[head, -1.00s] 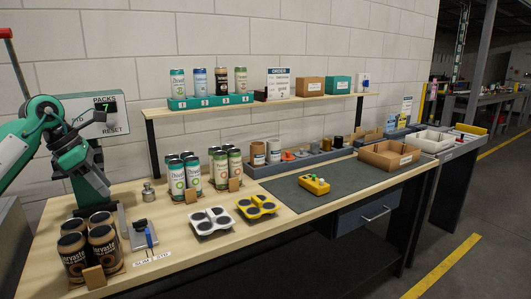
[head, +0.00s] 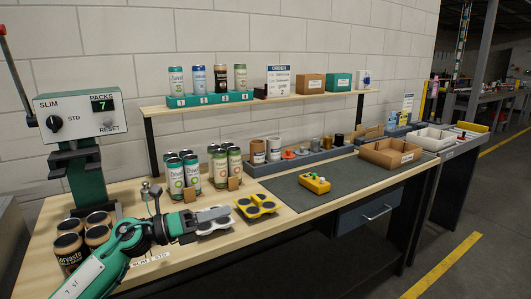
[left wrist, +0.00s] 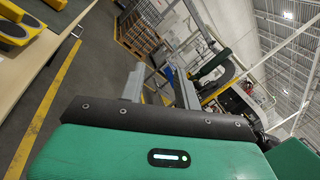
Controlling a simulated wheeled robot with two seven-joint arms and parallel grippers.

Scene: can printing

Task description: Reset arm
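My left arm comes in from the bottom left of the head view. My right gripper is not in view. The grey panel (head: 82,112) at the left carries a dial, a PACKS display showing 7 and a RESET label.
A yellow four-hole tray (head: 256,206) lies right of the gripper. Tall cans (head: 183,177) stand behind the arm, and dark cans (head: 70,251) stand at the left front.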

